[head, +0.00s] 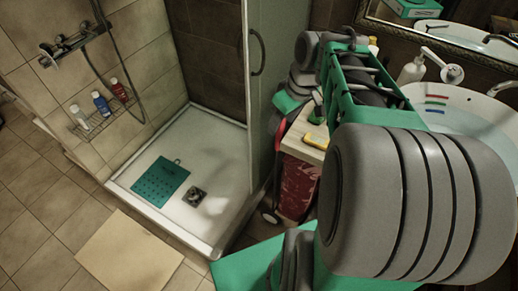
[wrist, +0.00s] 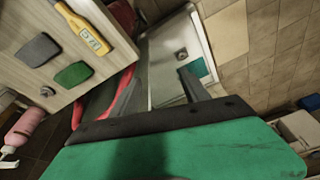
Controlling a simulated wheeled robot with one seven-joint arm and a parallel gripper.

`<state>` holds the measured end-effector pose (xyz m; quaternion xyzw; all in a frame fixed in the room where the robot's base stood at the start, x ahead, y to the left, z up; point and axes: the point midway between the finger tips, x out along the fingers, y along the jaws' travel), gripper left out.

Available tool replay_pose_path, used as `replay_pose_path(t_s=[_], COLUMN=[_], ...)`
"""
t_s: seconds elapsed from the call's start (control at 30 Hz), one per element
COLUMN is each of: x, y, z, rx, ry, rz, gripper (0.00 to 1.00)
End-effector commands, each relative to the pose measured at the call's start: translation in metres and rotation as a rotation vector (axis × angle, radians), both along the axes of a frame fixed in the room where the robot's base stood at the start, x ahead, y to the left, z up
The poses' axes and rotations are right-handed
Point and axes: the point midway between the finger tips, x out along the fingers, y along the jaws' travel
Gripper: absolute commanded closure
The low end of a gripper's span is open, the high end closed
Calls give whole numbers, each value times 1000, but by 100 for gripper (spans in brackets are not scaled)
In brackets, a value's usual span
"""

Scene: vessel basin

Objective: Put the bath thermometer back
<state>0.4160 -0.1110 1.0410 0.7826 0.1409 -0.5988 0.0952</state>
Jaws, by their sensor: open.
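The bath thermometer (wrist: 82,27) is a yellow stick with a small display showing digits. In the wrist view it lies at upper left on a pale wooden top. A yellow piece that looks like it shows in the head view (head: 316,140), at the front edge of that top. My gripper (wrist: 158,77) is open, with its two dark fingers apart and nothing visible between them. In the wrist view it is to the right of and below the thermometer, apart from it, beyond the edge of the top.
The wooden top (head: 299,132) also holds a grey pad (wrist: 38,49) and a green pad (wrist: 73,75). A red container (head: 298,187) stands below it. The shower tray (head: 222,160) with a teal mat (head: 160,181) is left; the washbasin (head: 462,110) is right.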

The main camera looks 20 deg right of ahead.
Motion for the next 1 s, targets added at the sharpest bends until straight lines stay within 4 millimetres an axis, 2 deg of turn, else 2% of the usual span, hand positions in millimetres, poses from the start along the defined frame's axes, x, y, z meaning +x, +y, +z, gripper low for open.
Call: replay_pose_path(t_s=[0.03, 0.1, 0.23, 0.37, 1.0], x=[-9, -28, -57, -67, -67], y=[39, 74, 106, 115, 115], z=[3, 2, -5, -9, -10], rx=[-14, -23, -24, -20, -21], ry=[-7, -16, -43, -54, -51], rz=[-41, -135, -263, -315, -318], gripper=[47, 47, 47, 47, 47])
